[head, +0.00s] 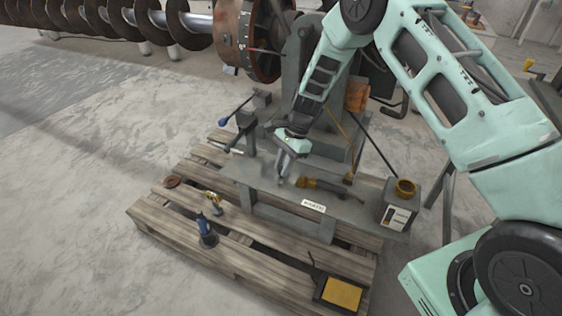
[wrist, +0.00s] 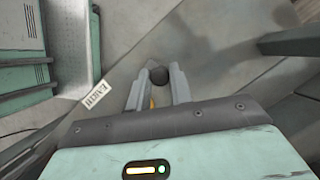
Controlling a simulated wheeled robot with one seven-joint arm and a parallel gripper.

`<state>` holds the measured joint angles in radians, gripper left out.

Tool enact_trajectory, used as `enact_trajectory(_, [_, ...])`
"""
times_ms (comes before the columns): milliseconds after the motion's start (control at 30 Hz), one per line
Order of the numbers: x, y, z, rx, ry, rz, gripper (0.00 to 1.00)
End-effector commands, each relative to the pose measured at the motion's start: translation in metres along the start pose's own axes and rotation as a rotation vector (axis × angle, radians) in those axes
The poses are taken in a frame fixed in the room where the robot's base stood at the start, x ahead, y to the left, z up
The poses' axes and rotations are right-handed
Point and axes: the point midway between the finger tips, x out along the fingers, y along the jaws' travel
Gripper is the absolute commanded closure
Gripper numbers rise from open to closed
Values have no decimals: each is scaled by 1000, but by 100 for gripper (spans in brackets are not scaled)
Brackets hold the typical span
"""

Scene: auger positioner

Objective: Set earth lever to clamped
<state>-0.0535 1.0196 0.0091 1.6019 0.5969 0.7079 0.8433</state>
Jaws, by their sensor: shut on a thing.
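My gripper (head: 282,174) points down at the grey steel bench (head: 262,178) of the machine. In the wrist view its two fingers (wrist: 157,84) are shut on a dark round knob (wrist: 158,75), which I take to be the end of the earth lever. A bit of yellow shows below the knob between the fingers. The rest of the lever is mostly hidden by my gripper. A brass-coloured fitting (head: 320,187) lies just right of my gripper.
A lever with a blue knob (head: 223,121) stands left of my arm. The wooden pallet (head: 175,212) holds a blue tool (head: 207,232) and a yellow-topped box (head: 340,293). Floor at left is clear.

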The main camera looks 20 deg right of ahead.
Motion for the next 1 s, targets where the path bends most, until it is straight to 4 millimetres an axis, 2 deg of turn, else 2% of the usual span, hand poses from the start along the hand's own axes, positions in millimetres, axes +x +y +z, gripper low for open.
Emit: enact_trajectory(1000, [-11, 4, -26, -875, 2, 361, 100])
